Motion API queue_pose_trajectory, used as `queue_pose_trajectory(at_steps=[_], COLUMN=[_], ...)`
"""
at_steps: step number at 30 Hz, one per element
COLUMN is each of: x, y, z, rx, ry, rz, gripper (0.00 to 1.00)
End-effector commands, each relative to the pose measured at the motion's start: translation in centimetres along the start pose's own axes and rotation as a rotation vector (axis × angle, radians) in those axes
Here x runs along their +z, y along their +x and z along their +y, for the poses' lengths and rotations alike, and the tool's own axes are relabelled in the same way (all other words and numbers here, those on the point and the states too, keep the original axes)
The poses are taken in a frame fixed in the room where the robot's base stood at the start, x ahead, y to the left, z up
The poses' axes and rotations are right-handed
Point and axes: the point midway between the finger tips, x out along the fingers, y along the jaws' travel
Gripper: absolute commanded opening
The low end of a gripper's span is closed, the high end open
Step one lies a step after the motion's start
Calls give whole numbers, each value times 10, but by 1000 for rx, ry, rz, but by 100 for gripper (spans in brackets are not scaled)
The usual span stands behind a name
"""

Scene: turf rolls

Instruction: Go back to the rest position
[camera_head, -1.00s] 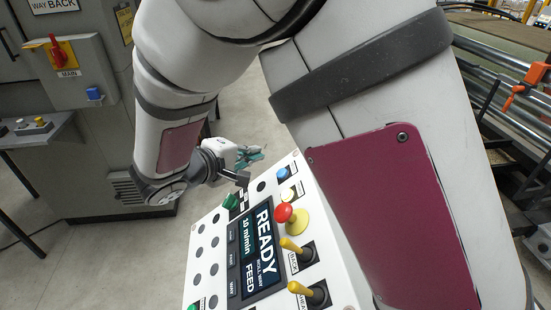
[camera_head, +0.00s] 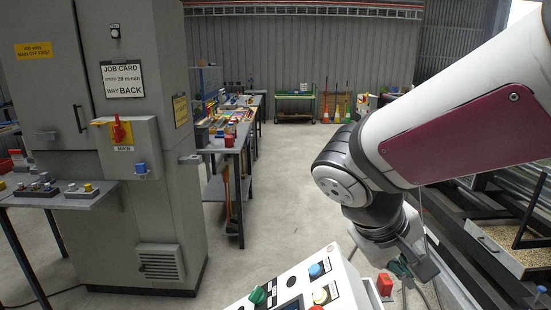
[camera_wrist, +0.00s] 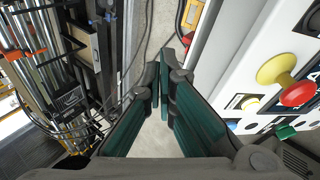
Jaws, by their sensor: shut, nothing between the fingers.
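My gripper (camera_head: 402,268) hangs at the end of my arm at the lower right of the head view, just right of the white control panel (camera_head: 296,283). In the wrist view its teal-padded fingers (camera_wrist: 161,85) are closed together and hold nothing, with bare floor behind them. The panel also shows at the right of the wrist view (camera_wrist: 240,70), apart from the fingers. A red mushroom button (camera_wrist: 297,94) with a yellow base is on it. My arm comes in from the upper right of the head view and bends down at a dark joint.
A grey cabinet (camera_head: 150,215) with a red main switch (camera_head: 118,131) stands at the left, by a small side table (camera_head: 75,200). A long workbench (camera_head: 235,140) stands behind. Rails and a machine (camera_head: 490,250) are close on the right. The middle floor (camera_head: 285,190) is clear.

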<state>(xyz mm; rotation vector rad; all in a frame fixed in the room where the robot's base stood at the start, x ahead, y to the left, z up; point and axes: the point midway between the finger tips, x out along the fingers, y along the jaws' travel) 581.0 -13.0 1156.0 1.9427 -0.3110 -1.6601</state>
Motion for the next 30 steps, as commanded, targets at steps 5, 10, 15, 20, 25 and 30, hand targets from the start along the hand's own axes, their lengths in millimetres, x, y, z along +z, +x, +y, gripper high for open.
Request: queue_pose_trajectory(at_steps=[5,10,15,20,25,30], x=[41,70,91,100,103,103], y=[-10,-22,-36,-46,-51,-51], z=[6,3,-4,-10,-12,-13], rx=[-151,-287,-401,-468,-496,-498], ry=[102,190,273,325,346,346], rz=[14,66,148,218,254,256], gripper=[0,0,0,0,0,0])
